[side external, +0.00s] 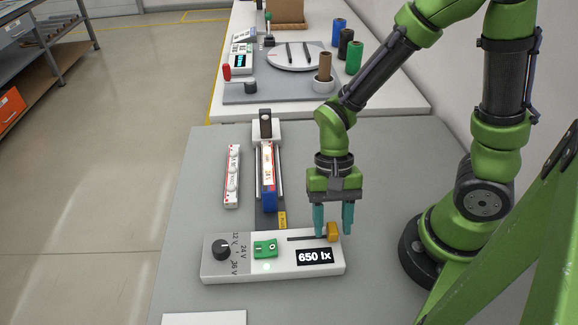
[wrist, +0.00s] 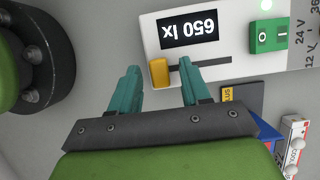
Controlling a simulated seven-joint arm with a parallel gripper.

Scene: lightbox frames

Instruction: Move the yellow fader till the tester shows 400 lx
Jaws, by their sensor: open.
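The white tester box (side external: 222,272) sits near the front of the grey table, and its black display (side external: 314,256) reads 650 lx. The yellow fader (side external: 332,232) is at the right end of its dark slot (side external: 305,238) in the side view. In the wrist view the fader (wrist: 159,73) is at the slot's left end. My gripper (side external: 334,232) is open and points down at the fader. In the wrist view its teal fingers (wrist: 160,80) lie on either side of the fader, with gaps; I cannot tell whether either one touches it.
The box also carries a black rotary knob (side external: 221,250) and a green switch (side external: 265,249) beside a lit green spot. Behind it are a rail fixture with a blue part (side external: 269,197) and a white strip (side external: 232,176). Bare table lies left of the box.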

